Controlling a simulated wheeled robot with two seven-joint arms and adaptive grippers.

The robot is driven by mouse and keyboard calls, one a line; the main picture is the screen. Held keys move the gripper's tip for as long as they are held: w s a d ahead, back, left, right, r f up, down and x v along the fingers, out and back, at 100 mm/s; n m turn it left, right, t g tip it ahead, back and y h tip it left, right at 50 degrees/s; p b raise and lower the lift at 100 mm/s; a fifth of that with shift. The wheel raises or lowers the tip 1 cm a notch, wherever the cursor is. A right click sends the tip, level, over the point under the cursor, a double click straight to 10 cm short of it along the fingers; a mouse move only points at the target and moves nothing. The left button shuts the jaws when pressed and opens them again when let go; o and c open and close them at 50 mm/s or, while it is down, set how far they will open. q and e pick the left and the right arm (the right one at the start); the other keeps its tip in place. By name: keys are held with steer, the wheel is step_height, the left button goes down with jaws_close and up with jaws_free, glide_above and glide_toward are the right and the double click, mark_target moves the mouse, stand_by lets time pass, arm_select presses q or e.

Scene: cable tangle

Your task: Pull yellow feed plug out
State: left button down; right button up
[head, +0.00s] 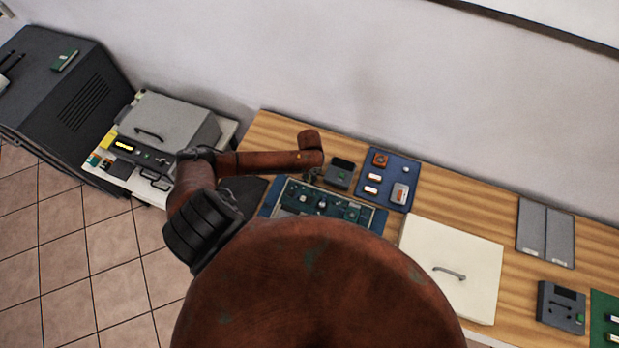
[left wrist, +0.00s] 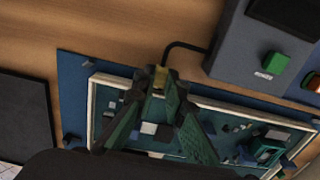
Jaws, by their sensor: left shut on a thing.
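A black cable (left wrist: 182,45) curves from beside the plug toward a grey device (left wrist: 230,50). Whether the plug still sits in a socket is hidden by the fingers. In the head view the circuit board (head: 322,201) lies on the bench under my left wrist, and the plug cannot be made out. My right gripper is in neither view.
The grey device (head: 340,173) stands behind the board. A blue mat (head: 404,165) with small parts lies to its right. A cream lidded panel (head: 470,250) with a handle is at the front right. A grey box (head: 180,119) stands at the left. The wall runs behind the bench.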

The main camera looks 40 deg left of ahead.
arm_select(q)
steer(key=shift+w+a, duration=0.3)
steer(key=shift+w, duration=0.6)
steer(key=c, duration=2)
jaws_free()
steer(key=shift+o, duration=0.2)
step_height(320, 180, up, 12)
